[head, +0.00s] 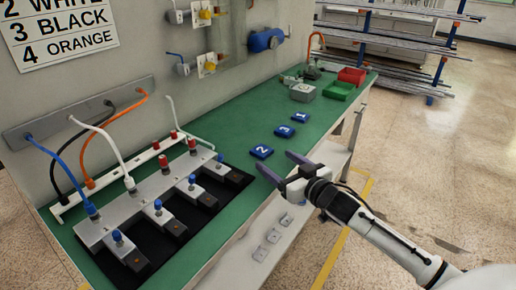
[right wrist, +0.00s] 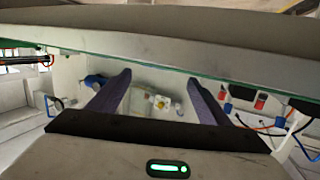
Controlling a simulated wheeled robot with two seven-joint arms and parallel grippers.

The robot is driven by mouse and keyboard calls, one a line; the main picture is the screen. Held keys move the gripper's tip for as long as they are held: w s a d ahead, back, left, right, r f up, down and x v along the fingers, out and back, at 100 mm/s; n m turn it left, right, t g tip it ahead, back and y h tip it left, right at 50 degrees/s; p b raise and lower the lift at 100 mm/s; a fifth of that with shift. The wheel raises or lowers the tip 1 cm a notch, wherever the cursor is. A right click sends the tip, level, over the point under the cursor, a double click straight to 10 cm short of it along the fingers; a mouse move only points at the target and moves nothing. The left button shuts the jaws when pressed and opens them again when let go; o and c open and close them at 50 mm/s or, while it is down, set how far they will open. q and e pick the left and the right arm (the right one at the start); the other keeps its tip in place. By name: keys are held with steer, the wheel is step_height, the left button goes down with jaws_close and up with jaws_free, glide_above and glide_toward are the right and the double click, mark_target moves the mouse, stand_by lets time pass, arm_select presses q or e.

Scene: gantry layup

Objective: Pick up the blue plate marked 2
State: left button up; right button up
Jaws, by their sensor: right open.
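The blue plate marked 2 (head: 262,151) lies flat on the green bench top in the head view, nearest of a row of blue plates. My right gripper (head: 276,163) is open and empty, just right of and in front of plate 2, by the bench's front edge. Its fingers point toward the bench, and they look apart from the plate. In the right wrist view the two dark fingers (right wrist: 160,78) are spread with nothing between them; I cannot make out the plate there. My left gripper is not in view.
Blue plates marked 3 (head: 284,131) and 1 (head: 301,117) lie farther back. A metal fixture with blue and red knobs (head: 158,205) stands left on the bench (head: 225,133). A green bin (head: 338,90) and a red bin (head: 352,75) stand at the far end.

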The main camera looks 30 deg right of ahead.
mark_target(262, 151)
steer(key=shift+w+f, duration=0.15)
steer(key=shift+w, duration=0.5)
steer(key=shift+w+f, duration=0.15)
steer(key=shift+w, duration=0.45)
steer(key=shift+w+f, duration=0.15)
steer(key=shift+w, duration=1.15)
steer(key=shift+w+f, duration=0.15)
steer(key=shift+w, duration=1.1)
steer(key=shift+d, duration=0.1)
steer(key=c, duration=1.3)
